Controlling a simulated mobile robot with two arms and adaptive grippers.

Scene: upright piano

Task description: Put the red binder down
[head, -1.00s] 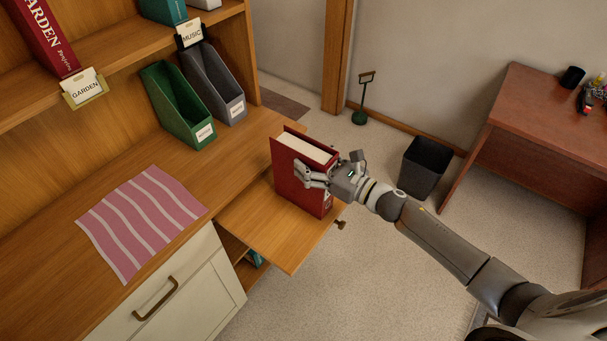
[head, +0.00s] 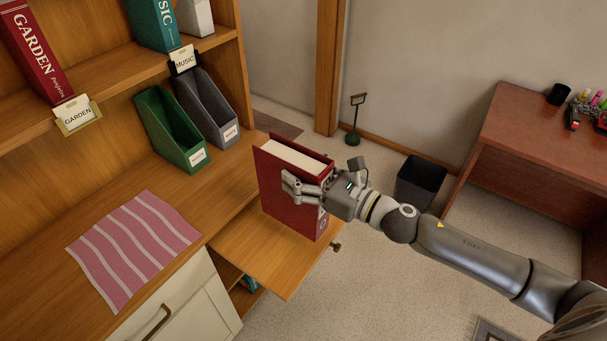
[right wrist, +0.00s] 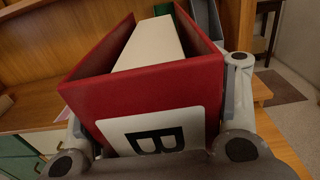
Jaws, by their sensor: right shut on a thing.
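The red binder (head: 287,192) is upright at the pull-out board (head: 255,254) of the wooden desk, its white pages facing up. I cannot tell whether its bottom touches the board or hangs just above it. My right gripper (head: 305,187) is shut on the binder, its fingers around the spine end. In the right wrist view the binder (right wrist: 102,92) fills the middle, with a white label bearing a "B" on its spine. Its lower end is hidden there. My left gripper is not in view.
Green (head: 172,130) and grey (head: 207,108) file holders stand on the desktop behind the board. A pink striped cloth (head: 132,245) lies at left. A black bin (head: 420,182) stands on the floor beyond my right arm. The desktop between cloth and holders is clear.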

